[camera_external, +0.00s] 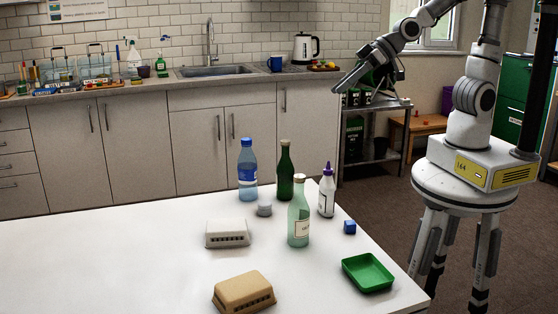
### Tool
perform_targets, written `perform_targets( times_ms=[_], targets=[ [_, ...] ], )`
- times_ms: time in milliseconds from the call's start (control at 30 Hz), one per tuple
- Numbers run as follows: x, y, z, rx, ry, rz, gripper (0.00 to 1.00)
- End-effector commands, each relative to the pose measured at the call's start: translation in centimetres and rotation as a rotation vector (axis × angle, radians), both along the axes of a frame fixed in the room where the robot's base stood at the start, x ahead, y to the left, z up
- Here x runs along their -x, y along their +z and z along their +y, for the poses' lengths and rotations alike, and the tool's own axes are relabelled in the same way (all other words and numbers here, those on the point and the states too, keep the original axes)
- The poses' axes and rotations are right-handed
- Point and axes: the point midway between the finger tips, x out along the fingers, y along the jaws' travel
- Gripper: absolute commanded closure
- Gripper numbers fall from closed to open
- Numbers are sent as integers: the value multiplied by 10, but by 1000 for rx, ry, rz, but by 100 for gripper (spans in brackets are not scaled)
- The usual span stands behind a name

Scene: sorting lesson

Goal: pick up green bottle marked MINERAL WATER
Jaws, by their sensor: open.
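A pale green bottle (299,215) with a cream cap and a whitish label stands upright on the white table (110,262). The label print is too small to read, so I cannot tell which is marked MINERAL WATER. My gripper (341,86) is open and empty. It is in the air at the upper right, above and well apart from both bottles.
A blue water bottle (247,164) and grey cylinder (264,209) are left of the green bottles. A white purple-capped bottle (326,195) and blue cube (350,227) are right. The table's left is clear.

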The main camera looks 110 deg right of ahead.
Motion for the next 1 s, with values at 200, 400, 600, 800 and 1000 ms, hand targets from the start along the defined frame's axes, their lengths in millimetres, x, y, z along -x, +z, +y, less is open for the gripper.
perform_targets(
  times_ms=[200, 400, 600, 800, 1000],
  targets=[
    [-41, -77, -66, 72, -201, -154, 27],
    [-53, -125, -129, 224, -363, -306, 27],
    [-48, -149, -173, 408, -459, -440, 27],
    [-43, -151, -189, 509, -485, -511, 27],
    [-42, -170, -190, 524, -487, -517, 27]
  ],
)
